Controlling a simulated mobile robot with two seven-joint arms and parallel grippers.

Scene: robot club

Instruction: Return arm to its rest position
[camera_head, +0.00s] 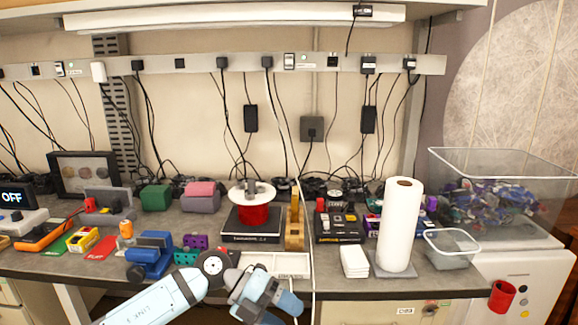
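My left arm (160,300) comes in from the bottom left, a white and light-blue link with printing on it. It bends at a blue and grey wrist (258,294) in front of the workbench's front edge, at the bottom middle. No gripper fingers can be made out there; the arm runs down toward the picture's lower edge. My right arm and gripper are not in view.
The workbench (440,284) is crowded. A paper roll (399,225) stands upright further right. A red cup (502,296) is at the front right.

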